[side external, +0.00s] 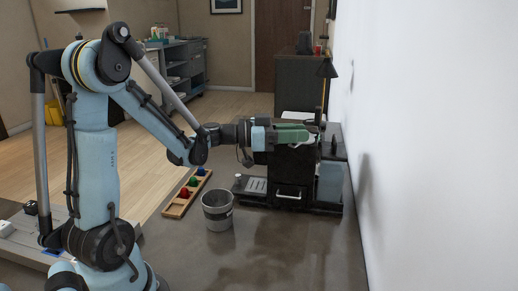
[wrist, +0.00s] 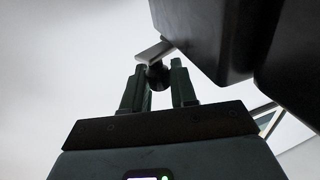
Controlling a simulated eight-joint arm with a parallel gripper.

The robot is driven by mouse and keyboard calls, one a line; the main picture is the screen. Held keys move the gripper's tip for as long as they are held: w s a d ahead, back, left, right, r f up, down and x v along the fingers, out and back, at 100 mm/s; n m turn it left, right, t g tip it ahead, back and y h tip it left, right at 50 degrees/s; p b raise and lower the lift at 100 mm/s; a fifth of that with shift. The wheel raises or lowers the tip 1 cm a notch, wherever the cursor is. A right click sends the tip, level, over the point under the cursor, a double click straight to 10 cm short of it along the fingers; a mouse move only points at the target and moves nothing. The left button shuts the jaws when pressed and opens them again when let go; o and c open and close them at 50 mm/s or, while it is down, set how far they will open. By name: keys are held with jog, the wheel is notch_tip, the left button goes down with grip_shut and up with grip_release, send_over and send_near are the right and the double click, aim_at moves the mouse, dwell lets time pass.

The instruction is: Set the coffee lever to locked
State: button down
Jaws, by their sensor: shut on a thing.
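The coffee machine (side external: 292,164) is a dark, boxy unit with a drip tray at its lower left, in the side view. My gripper (side external: 313,131) reaches across its top toward the wall side. In the wrist view my gripper (wrist: 158,80) has its two dark fingers closed around the dark rounded end of the coffee lever (wrist: 155,73). A short grey bar (wrist: 153,51) runs from that end up toward the dark machine body at the upper right. In the side view the lever is hidden by my gripper, and its setting cannot be read.
A grey metal bin (side external: 217,211) stands on the counter left of the machine. A wooden tray (side external: 178,205) with coloured pieces lies further left. A translucent bluish tank (side external: 330,182) is at the machine's right, near the white wall (side external: 430,130). The front counter is clear.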

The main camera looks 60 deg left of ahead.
jog(key=shift+s+a+m+g+h, duration=0.1)
jog(key=shift+a+m+g+h, duration=0.35)
jog(key=shift+a+h, duration=0.2)
jog(key=c, duration=1)
grip_release()
jog(key=shift+d, duration=0.1)
jog(key=v, duration=1.2)
